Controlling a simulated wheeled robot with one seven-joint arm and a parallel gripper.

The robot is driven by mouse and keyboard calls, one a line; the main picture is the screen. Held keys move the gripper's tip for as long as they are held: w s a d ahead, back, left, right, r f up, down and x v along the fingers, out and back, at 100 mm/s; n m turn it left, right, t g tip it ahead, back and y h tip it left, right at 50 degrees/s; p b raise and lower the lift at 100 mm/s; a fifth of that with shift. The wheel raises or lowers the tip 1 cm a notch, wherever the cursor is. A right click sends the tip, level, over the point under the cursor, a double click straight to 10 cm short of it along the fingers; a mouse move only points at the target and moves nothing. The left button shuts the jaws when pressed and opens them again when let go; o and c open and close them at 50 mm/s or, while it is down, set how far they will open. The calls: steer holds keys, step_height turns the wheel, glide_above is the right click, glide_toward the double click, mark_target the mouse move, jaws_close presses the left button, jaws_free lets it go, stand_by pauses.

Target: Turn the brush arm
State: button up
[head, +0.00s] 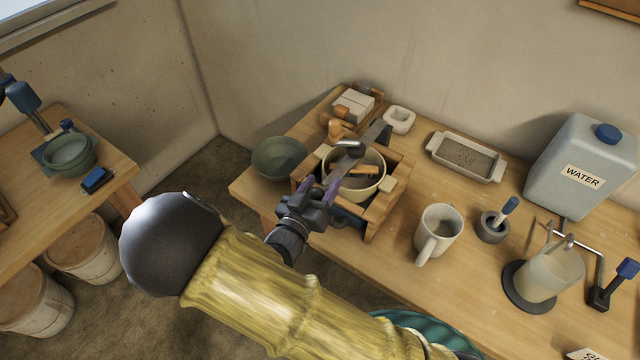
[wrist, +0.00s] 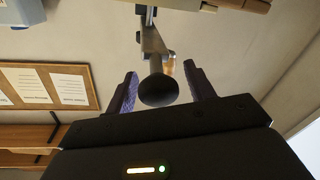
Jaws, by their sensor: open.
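The brush arm is a flat grey metal bar (head: 372,141) that reaches over a cream bowl (head: 376,187) set in a wooden frame (head: 381,215). My gripper (head: 328,187) is at the near left side of the bowl, by the low end of the bar. In the wrist view, a dark round knob (wrist: 158,90) on the end of the metal arm (wrist: 150,38) sits between my two purple fingers. The fingers are open, with a visible gap on each side of the knob. In the head view my gripper hides the knob.
A green bowl (head: 279,158) stands close left of the frame. A white mug (head: 438,232), a small mortar (head: 493,227) and a water container (head: 581,165) stand to the right. A tray (head: 465,158) lies behind. Bare tabletop shows between them.

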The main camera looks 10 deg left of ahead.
jaws_close()
steer(key=shift+r, duration=0.15)
